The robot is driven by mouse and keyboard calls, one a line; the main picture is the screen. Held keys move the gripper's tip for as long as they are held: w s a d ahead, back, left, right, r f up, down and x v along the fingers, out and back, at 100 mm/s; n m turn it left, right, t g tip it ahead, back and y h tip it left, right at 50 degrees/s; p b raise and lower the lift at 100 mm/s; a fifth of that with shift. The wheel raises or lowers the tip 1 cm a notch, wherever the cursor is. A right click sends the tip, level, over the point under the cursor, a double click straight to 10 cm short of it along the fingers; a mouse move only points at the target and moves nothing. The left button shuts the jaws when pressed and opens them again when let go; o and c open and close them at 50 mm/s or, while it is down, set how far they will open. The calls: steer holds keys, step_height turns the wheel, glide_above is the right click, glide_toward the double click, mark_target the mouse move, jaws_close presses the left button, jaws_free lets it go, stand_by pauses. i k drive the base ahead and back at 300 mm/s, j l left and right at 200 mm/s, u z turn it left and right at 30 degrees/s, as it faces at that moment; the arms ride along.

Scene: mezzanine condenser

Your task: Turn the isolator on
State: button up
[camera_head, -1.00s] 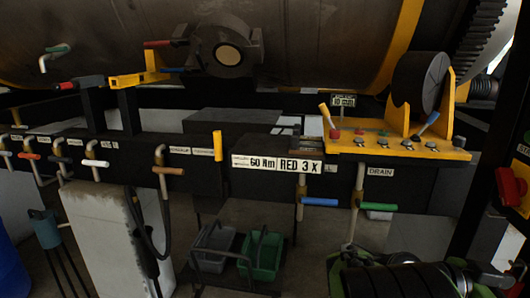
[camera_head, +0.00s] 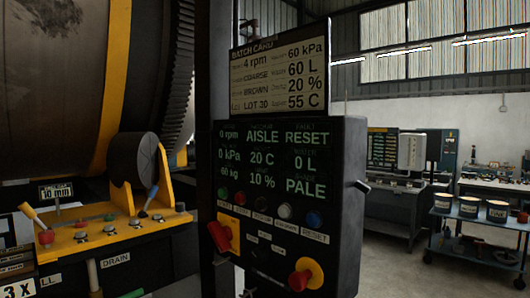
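A black control panel (camera_head: 336,160) stands upright in the middle of the view. On its lower left is a red rotary handle (camera_head: 221,236) on a yellow plate, which looks like the isolator. The handle sits at a slant, and I cannot read its position marks. A red mushroom button (camera_head: 301,279) on a yellow disc is at the lower right of the panel. The display shows green text, including AISLE, RESET and PALE. My gripper is not in view.
A batch card (camera_head: 282,72) is above the panel. A yellow lever board (camera_head: 110,232) and a large drum (camera_head: 55,90) are at left. A trolley with tubs (camera_head: 478,232) and a grey machine (camera_head: 395,205) stand at right. Open floor (camera_head: 400,275) lies right of the panel.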

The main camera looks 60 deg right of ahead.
mark_target(222, 236)
steer(key=z, duration=0.5)
steer(key=k+l+z, duration=0.1)
steer(key=z, duration=0.35)
steer(key=l+z, duration=0.1)
steer(key=z, duration=0.4)
steer(key=l+z, duration=0.1)
steer(key=z, duration=0.4)
